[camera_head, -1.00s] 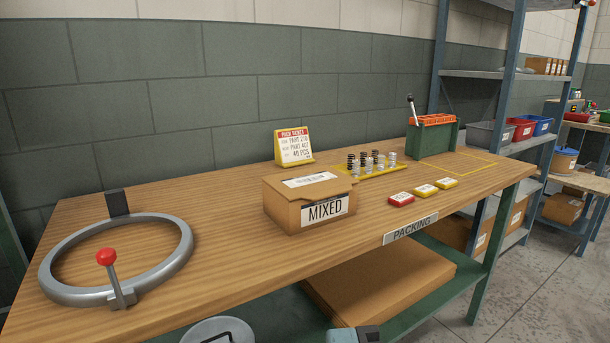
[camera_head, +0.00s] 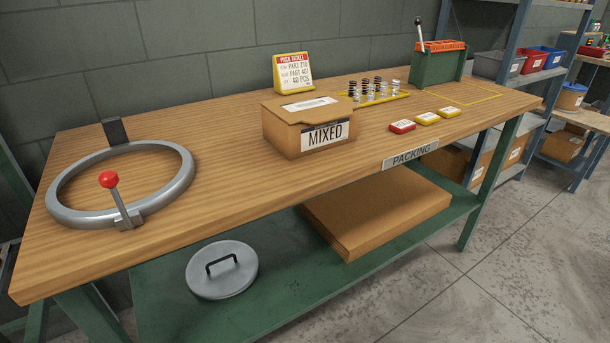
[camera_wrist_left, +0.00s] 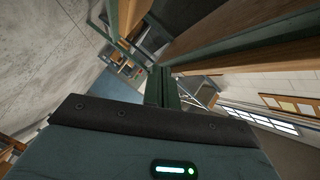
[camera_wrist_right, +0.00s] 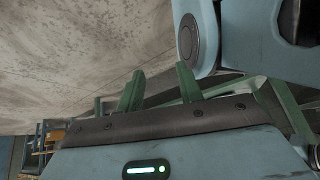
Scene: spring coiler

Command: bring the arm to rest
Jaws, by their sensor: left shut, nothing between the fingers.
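Neither arm nor gripper shows in the head view. In the left wrist view my left gripper (camera_wrist_left: 162,88) has its two green fingers together, with nothing between them. The long edge of a wooden and green structure runs close beside and beyond it. In the right wrist view my right gripper (camera_wrist_right: 160,88) has its two green fingers apart, with nothing between them. It is over bare concrete floor, and a pale blue link of my own arm shows close to its right.
The packing bench (camera_head: 220,190) carries a grey ring with a red-knobbed lever (camera_head: 110,181), a MIXED carton (camera_head: 290,135), a spring tray (camera_head: 400,97) and a green box (camera_head: 437,67). A round lid (camera_head: 222,270) lies on the lower shelf. Floor is clear front right.

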